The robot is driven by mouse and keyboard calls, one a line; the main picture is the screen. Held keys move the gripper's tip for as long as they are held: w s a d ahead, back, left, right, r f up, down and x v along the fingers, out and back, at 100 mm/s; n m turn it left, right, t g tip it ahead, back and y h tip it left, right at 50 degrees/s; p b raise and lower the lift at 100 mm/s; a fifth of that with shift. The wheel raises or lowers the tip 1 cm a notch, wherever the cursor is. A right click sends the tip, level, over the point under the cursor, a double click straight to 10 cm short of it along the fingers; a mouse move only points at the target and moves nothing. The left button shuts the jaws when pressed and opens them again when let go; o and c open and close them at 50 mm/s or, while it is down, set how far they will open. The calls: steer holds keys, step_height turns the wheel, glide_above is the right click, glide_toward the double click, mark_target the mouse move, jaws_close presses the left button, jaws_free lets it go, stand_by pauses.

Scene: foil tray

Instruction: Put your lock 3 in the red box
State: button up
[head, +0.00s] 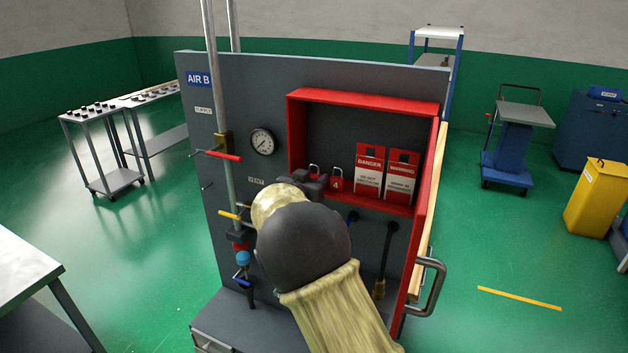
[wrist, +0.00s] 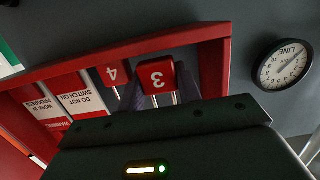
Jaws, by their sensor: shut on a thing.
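The red box (head: 296,140) is an open-fronted compartment in the grey panel; its rim also shows in the wrist view (wrist: 215,65). Lock 3 (wrist: 157,76) is a red padlock with a white 3, upside down in the wrist view. My gripper (head: 313,184) is at the box's lower left and shut on lock 3, with its dark fingers (wrist: 163,97) on both sides of it. In the head view, lock 3 (head: 314,169) is partly hidden by my gripper. I cannot tell whether it touches the box floor.
Red lock 4 (head: 336,184) stands just right of lock 3. Danger tag (head: 370,172) and warning tag (head: 401,178) stand further right in the box. A gauge (head: 263,141), pipes and a red-handled valve (head: 222,155) are to the left. A red door (head: 424,225) stands open at right.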

steer(key=shift+f, duration=0.25)
steer(key=shift+f, duration=0.2)
steer(key=o, duration=0.7)
steer(key=shift+r, duration=0.15)
steer(key=b+v, duration=0.3)
steer(key=v, duration=0.9)
